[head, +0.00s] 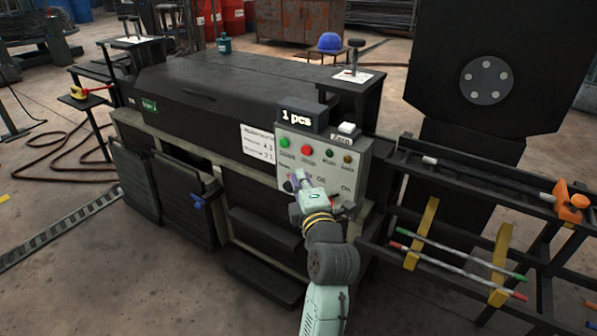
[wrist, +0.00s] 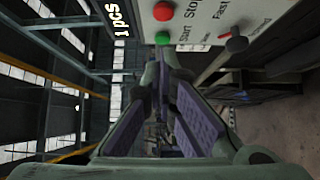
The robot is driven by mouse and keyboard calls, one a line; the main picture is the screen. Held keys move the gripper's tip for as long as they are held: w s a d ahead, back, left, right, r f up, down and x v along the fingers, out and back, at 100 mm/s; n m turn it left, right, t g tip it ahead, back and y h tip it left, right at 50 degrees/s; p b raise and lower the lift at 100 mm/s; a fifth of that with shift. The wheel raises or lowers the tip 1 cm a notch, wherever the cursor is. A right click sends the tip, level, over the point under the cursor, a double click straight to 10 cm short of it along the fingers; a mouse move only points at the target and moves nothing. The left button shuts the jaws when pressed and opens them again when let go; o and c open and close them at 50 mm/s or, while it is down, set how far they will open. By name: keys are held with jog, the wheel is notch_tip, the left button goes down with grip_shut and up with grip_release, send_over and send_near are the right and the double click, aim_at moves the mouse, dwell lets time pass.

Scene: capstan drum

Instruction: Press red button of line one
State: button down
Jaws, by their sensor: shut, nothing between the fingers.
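The grey control panel (head: 318,180) on the black machine carries a green button (head: 284,143) labelled Start and, right of it, a red button (head: 307,149) labelled Stop. My gripper (head: 301,178) is in front of the panel, below the red button in the head view, and covers part of the lower panel. In the wrist view, which is turned sideways, the red button (wrist: 163,11) is at the top edge and the green button (wrist: 163,38) lies just beyond the fingertips. My gripper (wrist: 163,62) is shut and empty. I see no contact with either button.
A small green button (head: 329,153) and an amber button (head: 347,158) sit farther right on the panel. A black knob (wrist: 237,43) sticks out in the wrist view. A display reading "1 pcs" (head: 302,117) stands above the panel. A rod rack (head: 470,190) is at the right.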

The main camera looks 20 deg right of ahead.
jog(key=shift+s+a, duration=0.15)
jog(key=shift+s, duration=0.6)
jog(key=shift+s+a, duration=0.1)
jog(key=shift+s, duration=0.65)
